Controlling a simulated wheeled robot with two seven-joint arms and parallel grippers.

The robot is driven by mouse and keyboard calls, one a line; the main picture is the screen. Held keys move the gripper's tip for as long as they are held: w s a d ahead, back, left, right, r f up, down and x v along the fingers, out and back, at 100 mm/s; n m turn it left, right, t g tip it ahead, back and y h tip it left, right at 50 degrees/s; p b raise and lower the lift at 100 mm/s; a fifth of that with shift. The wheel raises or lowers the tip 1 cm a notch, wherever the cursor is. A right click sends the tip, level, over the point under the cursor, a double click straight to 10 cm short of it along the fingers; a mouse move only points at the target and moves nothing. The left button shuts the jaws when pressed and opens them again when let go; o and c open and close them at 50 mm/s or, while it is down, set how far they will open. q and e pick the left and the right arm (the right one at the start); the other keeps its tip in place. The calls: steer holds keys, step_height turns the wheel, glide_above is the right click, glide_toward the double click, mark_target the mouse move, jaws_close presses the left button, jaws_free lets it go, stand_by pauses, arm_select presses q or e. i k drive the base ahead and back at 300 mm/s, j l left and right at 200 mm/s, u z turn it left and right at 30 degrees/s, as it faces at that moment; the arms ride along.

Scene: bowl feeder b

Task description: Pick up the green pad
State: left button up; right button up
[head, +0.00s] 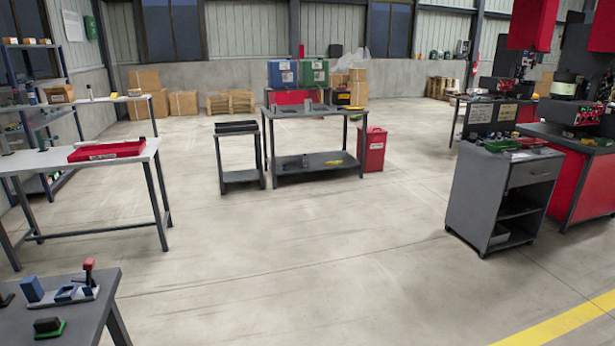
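A thin green pad (61,331) lies on the dark table (105,290) at the lower left, close to the picture's bottom edge. A small dark block (47,324) sits on it and hides much of its top. Another flat green item (500,145) lies on top of the grey cabinet (490,190) at the right; I cannot tell exactly what it is. Neither of my grippers shows in the head view.
Beside the pad stand a blue block (32,289) and a light fixture with a red-topped post (89,273). A white table with a red tray (107,151) is at the left. The middle floor (300,260) is clear. A red bin (373,150) stands farther back.

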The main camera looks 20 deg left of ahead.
mark_target(51, 327)
steer(key=i+u, duration=0.15)
steer(key=u, duration=0.3)
steer(key=i+u, duration=0.15)
steer(key=u, duration=0.3)
steer(key=i+u, duration=0.15)
steer(key=u, duration=0.25)
steer(key=i+l+u, duration=0.15)
steer(key=u, duration=0.3)
steer(key=i+l+u, duration=0.1)
steer(key=u, duration=0.35)
steer(key=i+l+u, duration=0.1)
steer(key=l+u, duration=0.15)
steer(key=u, duration=0.2)
